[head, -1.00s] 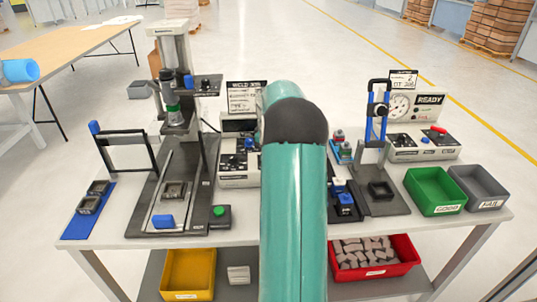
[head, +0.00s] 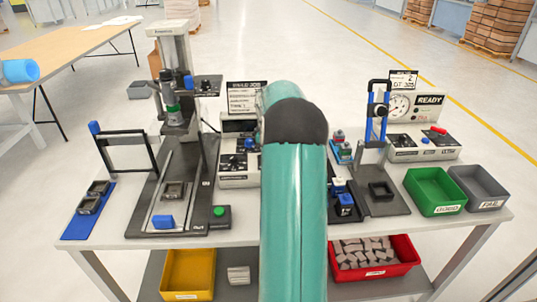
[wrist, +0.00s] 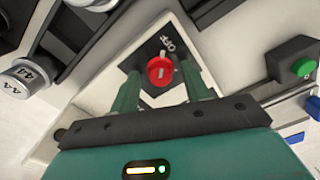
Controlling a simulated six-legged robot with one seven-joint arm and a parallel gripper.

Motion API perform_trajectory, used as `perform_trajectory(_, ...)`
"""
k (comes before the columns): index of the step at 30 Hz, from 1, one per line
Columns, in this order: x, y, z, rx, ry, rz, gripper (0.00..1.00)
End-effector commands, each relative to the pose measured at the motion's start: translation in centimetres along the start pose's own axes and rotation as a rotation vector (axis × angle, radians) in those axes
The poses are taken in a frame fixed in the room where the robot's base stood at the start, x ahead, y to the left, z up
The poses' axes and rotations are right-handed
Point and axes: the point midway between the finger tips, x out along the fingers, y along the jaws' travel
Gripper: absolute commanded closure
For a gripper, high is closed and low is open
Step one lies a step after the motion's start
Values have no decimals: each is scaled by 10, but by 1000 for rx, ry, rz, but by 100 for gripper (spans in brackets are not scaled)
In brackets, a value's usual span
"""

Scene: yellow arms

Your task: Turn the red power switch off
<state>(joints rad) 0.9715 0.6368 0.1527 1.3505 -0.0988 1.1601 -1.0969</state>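The red power switch (wrist: 161,70) is a round red knob with a pale mark on its face, seen in the wrist view. It sits on a black plate (wrist: 150,50) with a white "OFF" label just above and right of the knob. My gripper (wrist: 162,82) has two green fingers, one on each side of the knob, with a visible gap to it on both sides. The fingers are apart and hold nothing. I cannot tell how far the fingertips are above the plate. In the head view my arm hides this knob and my gripper.
A white control box (head: 238,170) shows left of my arm on the bench. A press stand (head: 172,130) and a green button box (head: 219,214) stand left.

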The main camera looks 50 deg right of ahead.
Motion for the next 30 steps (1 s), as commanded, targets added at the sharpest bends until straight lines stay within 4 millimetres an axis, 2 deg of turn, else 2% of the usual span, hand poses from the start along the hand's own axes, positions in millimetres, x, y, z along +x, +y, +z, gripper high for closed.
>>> perform_trajectory(5, -5, 0, 0, 0, 0, 0, 53)
perform_trajectory(8, -16, 0, 0, 0, 0, 2, 53)
perform_trajectory(21, -109, 0, 0, 0, 1, 3, 53)
perform_trajectory(25, -128, 1, 0, 0, 1, 2, 53)
perform_trajectory(30, -138, 0, 0, 0, 0, 0, 53)
